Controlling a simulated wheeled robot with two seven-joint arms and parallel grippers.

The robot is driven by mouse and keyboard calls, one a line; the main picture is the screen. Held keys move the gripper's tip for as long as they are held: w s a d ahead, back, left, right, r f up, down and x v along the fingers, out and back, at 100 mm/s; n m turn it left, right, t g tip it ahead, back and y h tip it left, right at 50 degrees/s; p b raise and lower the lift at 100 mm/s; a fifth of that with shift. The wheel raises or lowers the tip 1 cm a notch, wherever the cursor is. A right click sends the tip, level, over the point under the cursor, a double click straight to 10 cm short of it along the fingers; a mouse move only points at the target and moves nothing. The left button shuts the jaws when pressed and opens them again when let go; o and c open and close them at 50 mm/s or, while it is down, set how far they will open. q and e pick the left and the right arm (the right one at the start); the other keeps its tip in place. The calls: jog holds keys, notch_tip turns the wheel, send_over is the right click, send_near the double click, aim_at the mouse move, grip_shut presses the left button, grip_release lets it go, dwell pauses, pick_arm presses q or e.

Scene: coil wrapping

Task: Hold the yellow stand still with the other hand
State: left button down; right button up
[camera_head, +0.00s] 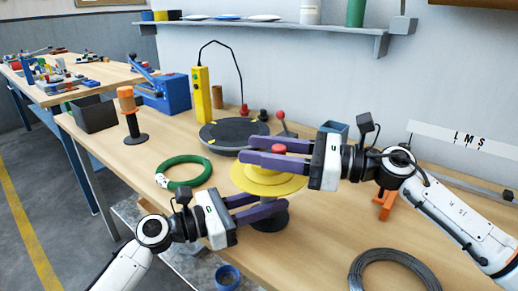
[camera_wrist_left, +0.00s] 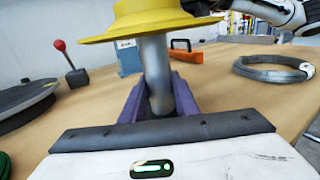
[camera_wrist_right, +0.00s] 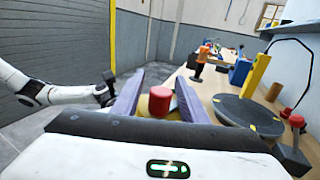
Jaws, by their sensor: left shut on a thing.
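The yellow stand (camera_head: 262,185) has a wide yellow disc, a red knob (camera_head: 278,149) on top and a grey post. In the left wrist view its post (camera_wrist_left: 157,75) rises between my left fingers, under the disc (camera_wrist_left: 150,22). My left gripper (camera_head: 285,203) is shut on that post. My right gripper (camera_head: 243,148) is open above the disc, its fingers on either side of the red knob. In the right wrist view the knob (camera_wrist_right: 160,101) shows gaps to both fingers. The stand looks upright; its base is partly hidden by my left fingers.
A green coil (camera_head: 183,172) lies left of the stand and a grey wire coil (camera_head: 393,254) to the right. A dark turntable (camera_head: 230,136) and a yellow control box (camera_head: 201,95) are behind. An orange-handled tool (camera_head: 128,105) stands at the left. A blue ring (camera_head: 228,277) is below the front edge.

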jog(key=shift+a, duration=0.25)
grip_shut()
jog(key=shift+s+n+g+y, duration=0.2)
jog(key=shift+n+g, duration=0.5)
jog(key=shift+g, duration=0.4)
jog(key=shift+s+n+g+y, duration=0.15)
jog(key=shift+n+g, duration=0.55)
jog(key=shift+g, duration=0.4)
jog(key=shift+s+n+g, duration=0.2)
jog(key=shift+n+g, duration=0.3)
jog(key=shift+g, duration=0.3)
jog(key=shift+s+n+g, duration=0.2)
jog(key=shift+n+g, duration=0.3)
jog(key=shift+g, duration=0.3)
grip_release()
